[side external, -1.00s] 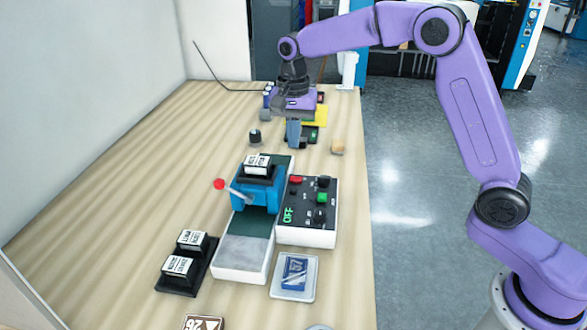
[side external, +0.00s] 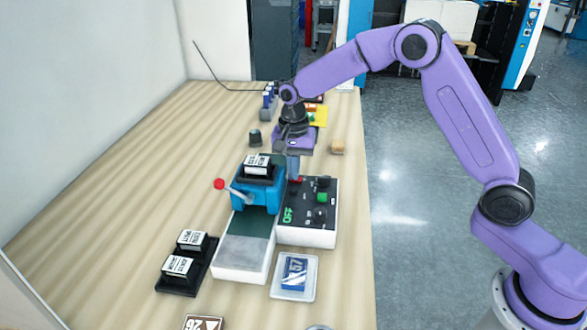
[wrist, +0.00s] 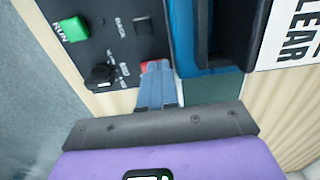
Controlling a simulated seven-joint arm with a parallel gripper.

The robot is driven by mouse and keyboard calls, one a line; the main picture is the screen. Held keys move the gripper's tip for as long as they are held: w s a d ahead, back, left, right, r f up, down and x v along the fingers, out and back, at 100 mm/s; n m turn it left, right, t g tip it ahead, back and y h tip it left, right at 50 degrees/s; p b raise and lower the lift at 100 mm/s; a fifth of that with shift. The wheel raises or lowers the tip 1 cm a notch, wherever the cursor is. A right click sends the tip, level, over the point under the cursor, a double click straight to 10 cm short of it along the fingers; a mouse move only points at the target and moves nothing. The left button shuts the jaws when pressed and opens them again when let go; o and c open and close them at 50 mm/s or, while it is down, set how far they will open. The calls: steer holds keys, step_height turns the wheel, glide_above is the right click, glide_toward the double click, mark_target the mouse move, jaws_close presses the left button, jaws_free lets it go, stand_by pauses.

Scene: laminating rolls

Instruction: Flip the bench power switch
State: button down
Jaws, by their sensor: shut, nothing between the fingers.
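The dark control box (side external: 308,222) stands right of the blue roller unit (side external: 257,192). Its panel carries a green display reading OFF (side external: 288,214), a green button (side external: 322,197) and black knobs. A red control (side external: 299,179) sits at the panel's far left corner; I cannot tell which control is the bench power switch. My gripper (side external: 294,177) points down at that corner, shut and empty. In the wrist view, the fingertips (wrist: 156,68) partly cover the red control (wrist: 146,65); I cannot tell whether they touch it. The green button there is labelled RUN (wrist: 75,28).
The roller unit's lever with a red ball (side external: 219,184) sticks out left. A black block with a white label (side external: 257,164) sits on the unit. A black holder with two labelled blocks (side external: 188,260) and a tray (side external: 295,277) stand nearer. The table's left side is clear.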

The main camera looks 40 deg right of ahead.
steer(key=shift+w+a+f+g+h, duration=0.15)
steer(key=shift+a+f+g+h, duration=0.05)
steer(key=shift+f+g+h, duration=0.35)
steer(key=shift+a+f, duration=0.2)
stand_by(0.3)
steer(key=shift+s, duration=0.2)
steer(key=shift+s+d+r, duration=0.1)
steer(key=shift+s+d, duration=0.3)
steer(key=shift+d, duration=0.35)
step_height(320, 180, up, 15)
steer(key=w+a, duration=0.1)
steer(key=w, duration=0.1)
steer(key=shift+a, duration=0.3)
